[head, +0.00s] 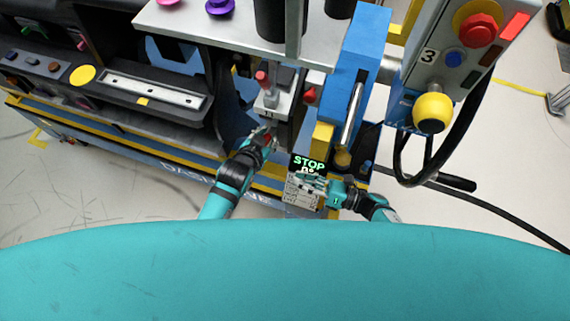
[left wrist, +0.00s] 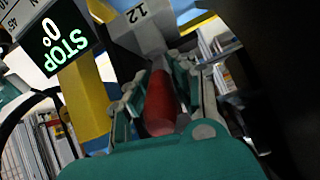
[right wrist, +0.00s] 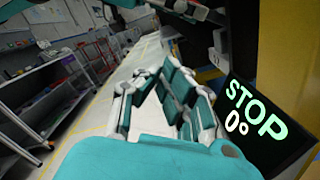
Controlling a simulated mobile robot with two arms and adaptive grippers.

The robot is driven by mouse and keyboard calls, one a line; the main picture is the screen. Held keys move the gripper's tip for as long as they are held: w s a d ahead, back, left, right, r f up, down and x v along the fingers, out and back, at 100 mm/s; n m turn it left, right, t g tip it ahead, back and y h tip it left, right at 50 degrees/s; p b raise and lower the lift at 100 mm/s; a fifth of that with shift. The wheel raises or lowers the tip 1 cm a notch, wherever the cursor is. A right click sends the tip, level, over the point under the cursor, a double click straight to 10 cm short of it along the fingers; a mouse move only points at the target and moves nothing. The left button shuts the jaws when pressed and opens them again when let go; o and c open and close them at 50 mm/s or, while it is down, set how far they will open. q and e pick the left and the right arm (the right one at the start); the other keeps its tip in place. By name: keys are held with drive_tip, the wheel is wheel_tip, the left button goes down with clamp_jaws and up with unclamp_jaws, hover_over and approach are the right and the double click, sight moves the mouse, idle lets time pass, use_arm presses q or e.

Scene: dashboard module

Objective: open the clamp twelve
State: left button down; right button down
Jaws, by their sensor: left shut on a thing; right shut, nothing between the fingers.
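Clamp twelve shows in the left wrist view as a grey block (left wrist: 140,30) marked 12 with a red handle (left wrist: 160,105) below it. My left gripper (left wrist: 158,85) has its fingers on both sides of the red handle and is shut on it. In the head view my left gripper (head: 265,136) is at the front of the fixture, below a grey clamp with a red tip (head: 262,79); the number 12 cannot be read there. My right gripper (head: 322,184) is shut and empty, just in front of the STOP display. It also shows in the right wrist view (right wrist: 160,75).
The STOP 0° display (head: 308,164) is on a yellow post close to my right gripper. A blue column (head: 362,55) and a control box with a red button (head: 478,28) stand to the right. The dashboard module (head: 140,95) lies left. Open floor is at the lower left.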

drive_tip(key=w+a+r, duration=0.3)
drive_tip(key=w+a, duration=0.2)
drive_tip(key=a, duration=0.3)
drive_tip(key=shift+w+a+r, duration=0.3)
drive_tip(key=shift+a, duration=0.1)
